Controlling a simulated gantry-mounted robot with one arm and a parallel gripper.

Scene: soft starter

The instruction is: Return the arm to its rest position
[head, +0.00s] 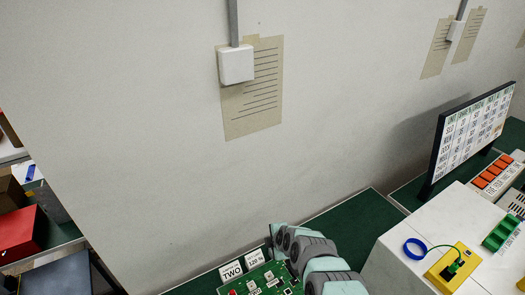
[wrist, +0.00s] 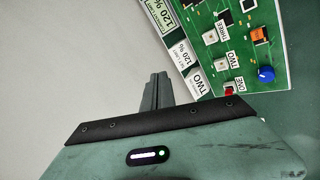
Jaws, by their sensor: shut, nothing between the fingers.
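My gripper (wrist: 157,88) shows in the wrist view, its fingers together and holding nothing. It is beside a green circuit board (wrist: 268,48), apart from it in the picture; the height between them is hard to judge. In the head view my arm reaches over the bench, and the board (head: 262,282) shows at the bottom edge, partly covered by the arm. The fingertips are not clear in that view.
The board carries a blue knob (wrist: 266,74), an orange part (wrist: 259,36) and a red button (wrist: 229,92). White cards (head: 231,271) stand behind it. At right are a white box (head: 390,262), a yellow block (head: 452,268) and an upright panel (head: 470,130). A wall (head: 130,110) stands behind.

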